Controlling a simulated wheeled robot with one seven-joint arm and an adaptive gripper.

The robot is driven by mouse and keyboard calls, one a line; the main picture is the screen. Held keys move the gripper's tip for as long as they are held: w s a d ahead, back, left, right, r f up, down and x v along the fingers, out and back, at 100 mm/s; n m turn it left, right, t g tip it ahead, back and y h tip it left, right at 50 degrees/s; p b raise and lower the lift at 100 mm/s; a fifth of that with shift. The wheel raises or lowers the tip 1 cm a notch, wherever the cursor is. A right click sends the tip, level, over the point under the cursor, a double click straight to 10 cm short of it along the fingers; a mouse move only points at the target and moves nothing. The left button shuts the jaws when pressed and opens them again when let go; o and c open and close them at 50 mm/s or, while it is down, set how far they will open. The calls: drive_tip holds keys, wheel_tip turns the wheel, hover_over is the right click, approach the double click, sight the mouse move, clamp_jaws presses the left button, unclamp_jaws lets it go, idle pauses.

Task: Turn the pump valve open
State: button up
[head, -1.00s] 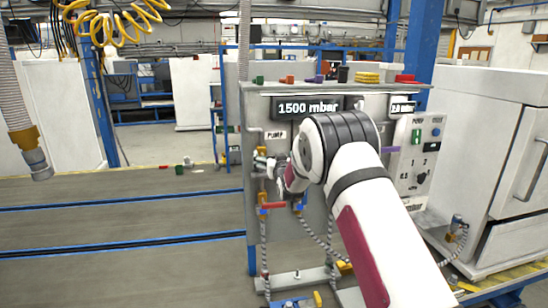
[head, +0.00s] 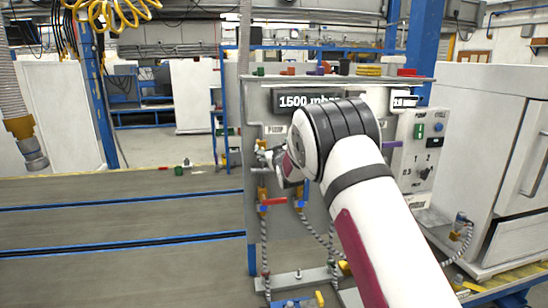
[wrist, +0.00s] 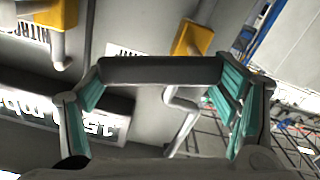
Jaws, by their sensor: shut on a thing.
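A grey panel (head: 290,240) carries the pump valve below the PUMP label (head: 274,130). In the head view my gripper (head: 283,165) is at the valve, and my arm hides much of both. In the wrist view my gripper (wrist: 160,85) has its teal-padded fingers at the two ends of a dark bar (wrist: 160,69), which appears to be the valve's handle. The bar lies across the picture between the pads. The valve body and how far it is turned cannot be made out.
A 1500 mbar display (head: 300,99) is above the valve, partly behind my arm. A red lever (head: 273,201) and hoses (head: 265,245) are below. A control box (head: 425,140) and white cabinet (head: 500,170) stand to the right. Yellow fittings (wrist: 193,38) show in the wrist view. Open floor lies left.

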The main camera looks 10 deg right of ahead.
drive_tip(key=n, duration=0.1)
drive_tip(key=n+b, duration=0.1)
drive_tip(key=shift+w+a+r+n, duration=0.1)
drive_tip(key=shift+a+r+n, duration=0.25)
drive_tip(key=shift+a+n, duration=0.05)
drive_tip(key=n, duration=0.2)
drive_tip(key=a+n+b, duration=0.1)
drive_tip(key=shift+r+n, duration=0.3)
drive_tip(key=n, duration=0.1)
drive_tip(key=a+n+b, duration=0.1)
drive_tip(key=n, duration=0.1)
drive_tip(key=shift+a+r+n, duration=0.1)
drive_tip(key=shift+a+n, duration=0.05)
drive_tip(key=shift+n, duration=0.15)
drive_tip(key=shift+a+n+b, duration=0.2)
drive_tip(key=shift+a+n, duration=0.1)
drive_tip(key=shift+n, duration=0.8)
drive_tip(key=shift+a+n+b, duration=0.15)
drive_tip(key=shift+a+n, duration=0.15)
drive_tip(key=shift+n, duration=0.8)
drive_tip(key=o, duration=1.7)
drive_tip(key=shift+c, duration=0.2)
